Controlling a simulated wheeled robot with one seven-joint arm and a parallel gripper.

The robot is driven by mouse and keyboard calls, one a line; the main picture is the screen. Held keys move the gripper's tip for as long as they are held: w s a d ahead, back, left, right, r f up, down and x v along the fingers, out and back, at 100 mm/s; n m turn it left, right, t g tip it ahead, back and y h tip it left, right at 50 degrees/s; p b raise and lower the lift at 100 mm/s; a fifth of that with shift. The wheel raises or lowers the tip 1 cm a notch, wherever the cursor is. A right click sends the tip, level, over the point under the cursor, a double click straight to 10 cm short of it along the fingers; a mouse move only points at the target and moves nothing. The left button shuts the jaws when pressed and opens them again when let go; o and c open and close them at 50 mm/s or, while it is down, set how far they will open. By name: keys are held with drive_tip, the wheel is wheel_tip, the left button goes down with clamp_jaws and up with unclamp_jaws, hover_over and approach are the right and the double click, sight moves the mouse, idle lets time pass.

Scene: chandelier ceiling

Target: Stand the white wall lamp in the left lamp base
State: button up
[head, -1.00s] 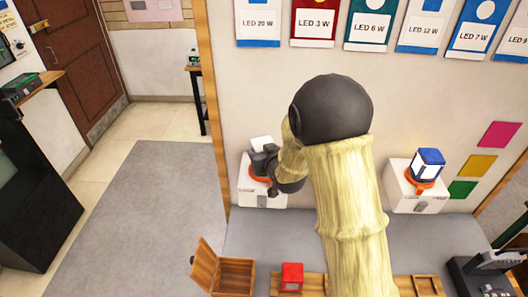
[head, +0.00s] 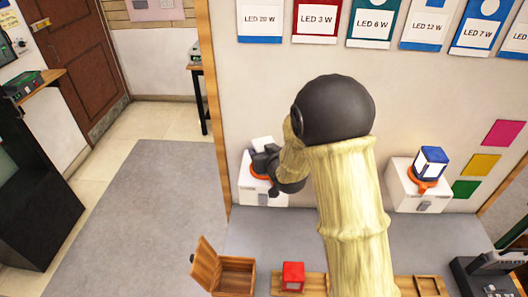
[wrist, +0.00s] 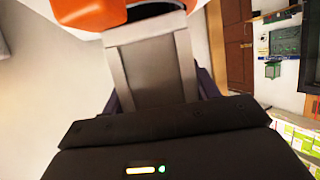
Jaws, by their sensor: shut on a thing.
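The white wall lamp (head: 262,143) shows its pale top above my gripper (head: 263,161) at the left of the table in the head view. My gripper is shut on it. In the wrist view the lamp (wrist: 151,75) is a pale frame around a grey panel, close in front of my gripper. The left lamp base (head: 262,197) is a white box with an orange ring, by the wall. Its orange part (wrist: 90,12) shows at the lamp's far end in the wrist view. The lamp is over or at the ring; whether it is seated is hidden.
A blue lamp (head: 431,160) stands in the right lamp base (head: 411,194). A red lamp (head: 292,277) is at the table's front, beside an open wooden box (head: 236,277). The wall with product cards rises behind. The grey tabletop (head: 245,232) is clear at left.

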drive_tip(key=shift+f, duration=0.1)
drive_tip(key=o, duration=1.2)
drive_tip(key=shift+d, duration=0.1)
drive_tip(key=shift+b+v, duration=3.55)
drive_tip(key=shift+v, duration=5.1)
